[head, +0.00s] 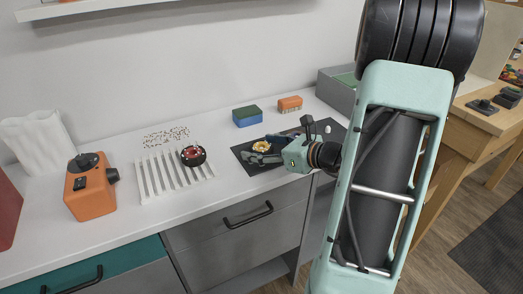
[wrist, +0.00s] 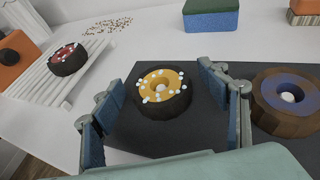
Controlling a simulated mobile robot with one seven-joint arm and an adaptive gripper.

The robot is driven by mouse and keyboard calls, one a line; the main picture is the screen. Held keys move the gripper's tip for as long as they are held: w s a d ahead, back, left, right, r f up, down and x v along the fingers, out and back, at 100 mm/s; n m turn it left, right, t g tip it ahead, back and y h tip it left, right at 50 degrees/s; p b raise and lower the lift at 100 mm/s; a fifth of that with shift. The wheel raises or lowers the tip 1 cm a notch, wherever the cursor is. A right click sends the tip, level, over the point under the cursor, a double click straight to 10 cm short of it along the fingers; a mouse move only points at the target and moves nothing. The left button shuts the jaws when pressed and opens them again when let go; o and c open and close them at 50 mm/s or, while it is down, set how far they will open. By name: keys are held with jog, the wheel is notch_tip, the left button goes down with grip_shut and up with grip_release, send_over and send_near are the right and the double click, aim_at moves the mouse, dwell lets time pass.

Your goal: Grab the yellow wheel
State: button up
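The yellow wheel (wrist: 161,90) has a dark tyre and a yellow hub dotted with white beads. It lies flat on a dark mat (wrist: 130,137). In the head view the yellow wheel (head: 261,146) shows just left of my gripper (head: 268,158). In the wrist view my gripper (wrist: 165,95) is open, with one blue-padded finger on each side of the wheel. I see gaps between the fingers and the tyre, and nothing is held. The height of the fingertips over the mat is hard to tell.
A brown wheel with a blue hub (wrist: 288,98) lies close to the right finger. A red-hubbed wheel (head: 193,156) sits on a white slatted rack (head: 150,180). A blue-green block (head: 247,116) and an orange block (head: 290,104) stand behind the mat. An orange device (head: 90,190) stands left.

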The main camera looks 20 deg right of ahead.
jog(key=c, duration=1.2)
